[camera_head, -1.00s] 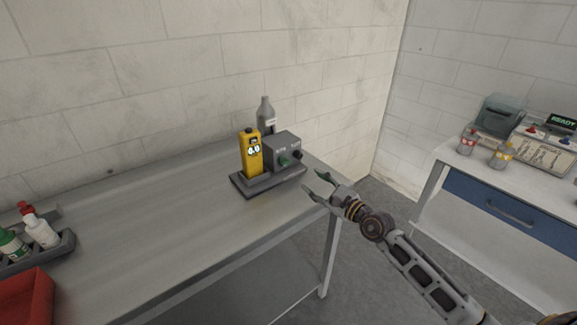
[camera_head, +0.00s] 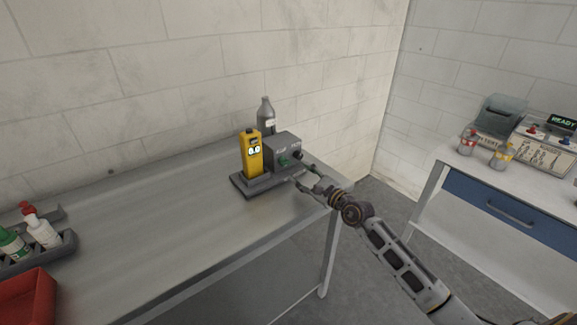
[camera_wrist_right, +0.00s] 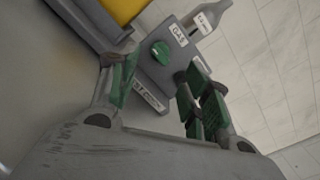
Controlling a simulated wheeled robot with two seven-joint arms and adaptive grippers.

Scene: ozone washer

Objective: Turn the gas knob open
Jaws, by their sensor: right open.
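The gas knob is a small green knob on the front of a grey box (camera_head: 283,146). In the right wrist view the green knob (camera_wrist_right: 161,52) sits beside a white "GAS" label, ahead of and between my fingers. My right gripper (camera_head: 304,178) is close to the front right of the box. In the right wrist view my right gripper (camera_wrist_right: 155,88) is open, with one green-padded finger on each side, and nothing is between them. The fingers look apart from the knob. A dark knob (camera_head: 298,155) is at the box's right side. My left gripper is out of view.
A yellow meter (camera_head: 252,155) stands left of the box on a dark base (camera_head: 262,188). A grey bottle (camera_head: 266,112) stands behind. Bottles (camera_head: 42,232) and a red bin (camera_head: 25,296) are at the table's left. The middle of the table (camera_head: 150,215) is clear.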

